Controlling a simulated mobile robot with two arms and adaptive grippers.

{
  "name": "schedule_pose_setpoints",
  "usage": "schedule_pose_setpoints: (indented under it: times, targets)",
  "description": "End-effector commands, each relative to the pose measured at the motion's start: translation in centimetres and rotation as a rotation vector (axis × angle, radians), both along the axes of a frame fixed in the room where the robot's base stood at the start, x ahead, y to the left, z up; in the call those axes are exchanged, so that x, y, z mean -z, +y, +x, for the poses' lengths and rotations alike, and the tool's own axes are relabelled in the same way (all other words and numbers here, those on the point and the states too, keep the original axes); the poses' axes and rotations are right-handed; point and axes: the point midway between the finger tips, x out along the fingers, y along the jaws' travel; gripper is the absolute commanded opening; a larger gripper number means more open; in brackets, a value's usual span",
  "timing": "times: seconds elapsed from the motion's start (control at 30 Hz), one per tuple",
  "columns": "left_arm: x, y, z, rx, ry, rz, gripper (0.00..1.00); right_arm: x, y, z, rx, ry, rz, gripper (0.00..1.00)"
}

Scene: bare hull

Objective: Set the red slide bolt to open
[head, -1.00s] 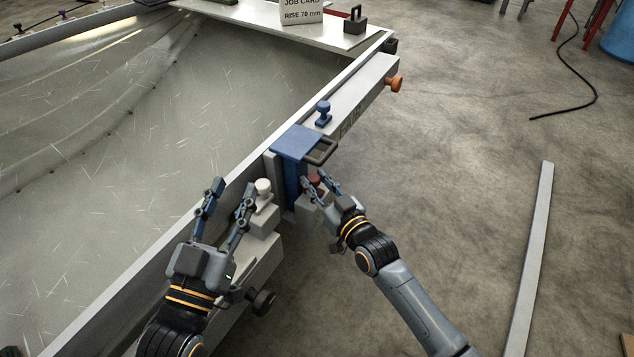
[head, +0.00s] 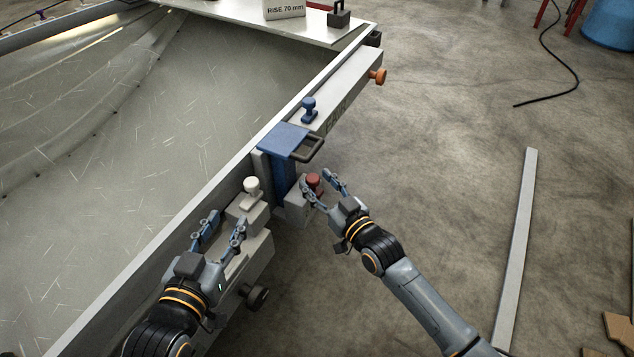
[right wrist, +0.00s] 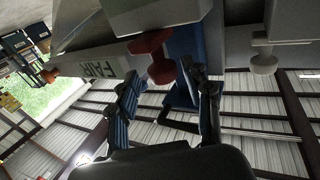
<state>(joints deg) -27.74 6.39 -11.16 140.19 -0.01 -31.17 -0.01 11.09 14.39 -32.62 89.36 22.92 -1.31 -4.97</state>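The red knob (head: 314,181) of the slide bolt stands on a grey block (head: 296,207) beside the blue bracket (head: 284,140) on the hull's edge. It also shows in the right wrist view (right wrist: 152,60). My right gripper (head: 320,182) is open, with its fingers spread beside the knob. My left gripper (head: 226,222) is open and empty, just below the white knob (head: 251,185).
A blue knob (head: 309,109) and an orange knob (head: 378,76) sit farther along the beam (head: 345,95). A dark knob (head: 255,295) juts out near my left arm. A long grey bar (head: 520,240) lies on the floor at right. The floor between is clear.

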Motion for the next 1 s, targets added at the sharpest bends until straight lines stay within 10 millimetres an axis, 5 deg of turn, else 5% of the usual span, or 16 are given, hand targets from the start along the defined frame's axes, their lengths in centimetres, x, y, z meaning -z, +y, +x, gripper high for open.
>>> schedule_pose_setpoints:
  times: [0.37, 1.0]
  targets:
    - [0.0, 0.0, 0.0, 0.001, -0.001, 0.000, 0.40, 0.0, -0.1, -0.4, -0.001, 0.000, 0.001, 0.54]
    - [0.0, 0.0, 0.0, 0.001, -0.001, 0.000, 0.40, 0.0, -6.0, -9.8, 0.001, 0.000, 0.000, 0.54]
